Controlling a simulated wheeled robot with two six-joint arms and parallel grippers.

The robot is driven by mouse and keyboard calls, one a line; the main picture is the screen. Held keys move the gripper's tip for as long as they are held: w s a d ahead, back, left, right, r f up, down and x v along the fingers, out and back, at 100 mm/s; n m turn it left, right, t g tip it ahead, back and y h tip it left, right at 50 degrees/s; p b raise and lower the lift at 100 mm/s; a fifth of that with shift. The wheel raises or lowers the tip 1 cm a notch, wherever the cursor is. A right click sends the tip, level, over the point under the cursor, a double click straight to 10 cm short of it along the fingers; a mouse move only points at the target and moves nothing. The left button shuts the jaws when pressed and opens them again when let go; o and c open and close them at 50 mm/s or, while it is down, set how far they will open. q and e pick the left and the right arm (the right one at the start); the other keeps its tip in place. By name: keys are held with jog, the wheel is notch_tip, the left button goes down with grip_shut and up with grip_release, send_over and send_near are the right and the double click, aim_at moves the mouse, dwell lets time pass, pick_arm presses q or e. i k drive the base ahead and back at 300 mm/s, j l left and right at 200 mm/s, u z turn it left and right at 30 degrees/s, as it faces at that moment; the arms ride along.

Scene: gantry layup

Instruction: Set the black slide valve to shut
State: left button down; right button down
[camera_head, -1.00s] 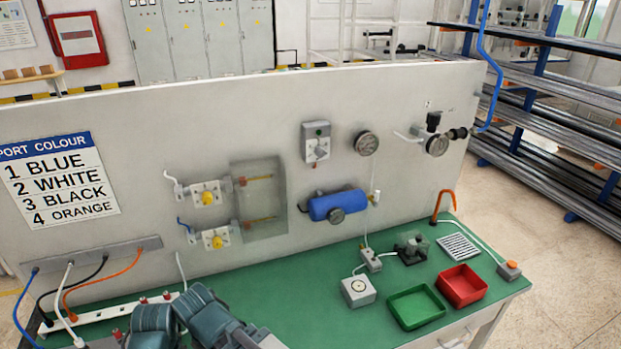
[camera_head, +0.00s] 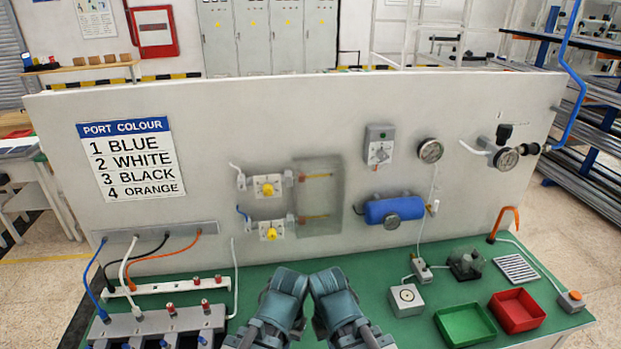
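My two teal arms show at the bottom middle, close together over the bench and well apart from the valve. No gripper fingers can be made out on either arm.
The upright panel (camera_head: 230,110) also carries a blue tank (camera_head: 394,209), a switch box (camera_head: 379,146) and yellow-knobbed valves (camera_head: 267,187). On the green bench (camera_head: 370,270) stand a green tray (camera_head: 466,325), a red tray (camera_head: 517,311) and a grey manifold (camera_head: 155,322) at left.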

aim_at(534, 149)
jog(key=z, duration=1.35)
